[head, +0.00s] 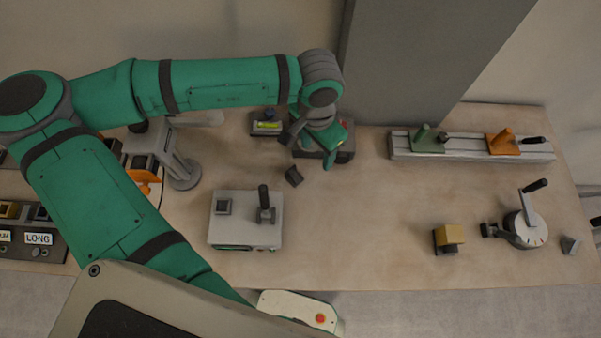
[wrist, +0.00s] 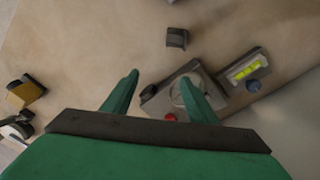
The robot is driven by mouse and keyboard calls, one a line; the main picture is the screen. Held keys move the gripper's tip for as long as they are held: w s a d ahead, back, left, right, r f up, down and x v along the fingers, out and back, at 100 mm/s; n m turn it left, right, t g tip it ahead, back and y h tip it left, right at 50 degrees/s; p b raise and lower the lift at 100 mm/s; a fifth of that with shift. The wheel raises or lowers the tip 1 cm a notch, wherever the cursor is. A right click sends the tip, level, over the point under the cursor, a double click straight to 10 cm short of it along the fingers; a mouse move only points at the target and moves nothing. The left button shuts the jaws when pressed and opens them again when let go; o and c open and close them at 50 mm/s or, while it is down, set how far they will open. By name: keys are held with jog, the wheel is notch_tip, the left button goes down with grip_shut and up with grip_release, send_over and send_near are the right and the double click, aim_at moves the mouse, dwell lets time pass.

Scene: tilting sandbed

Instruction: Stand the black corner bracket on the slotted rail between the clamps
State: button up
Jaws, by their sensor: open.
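The black corner bracket (head: 293,176) appears to be the small dark piece lying on the bench left of centre. It also shows in the wrist view (wrist: 176,38), ahead of the fingertips and apart from them. The slotted rail (head: 470,154) lies at the back right, with a green clamp (head: 423,139) and an orange clamp (head: 502,143) on it. The stretch of rail between them looks bare. My gripper (head: 326,158) is open and empty, above a dark box behind and right of the bracket. Its two green fingers (wrist: 160,88) stand apart in the wrist view.
The dark box (head: 343,155) and a spirit level (head: 266,126) lie near my gripper. A grey fixture plate (head: 230,235) stands in front. A yellow-topped block (head: 449,235) and a round dial device (head: 526,229) stand front right. The middle of the bench is clear.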

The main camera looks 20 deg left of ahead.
jog(key=s+a, duration=0.2)
jog(key=a, duration=0.1)
send_over(299, 174)
jog(key=shift+n+y, duration=0.3)
jog(key=shift+n, duration=0.1)
jog(key=f, duration=0.4)
jog(key=shift+d+f, duration=0.2)
jog(key=shift+d, duration=0.05)
jog(key=shift+a+f, duration=0.15)
jog(key=shift+f, duration=1.4)
jog(key=shift+a+f, duration=0.1)
jog(key=shift+f, duration=1.45)
jog(key=shift+c, duration=0.7)
jog(key=c, duration=1.1)
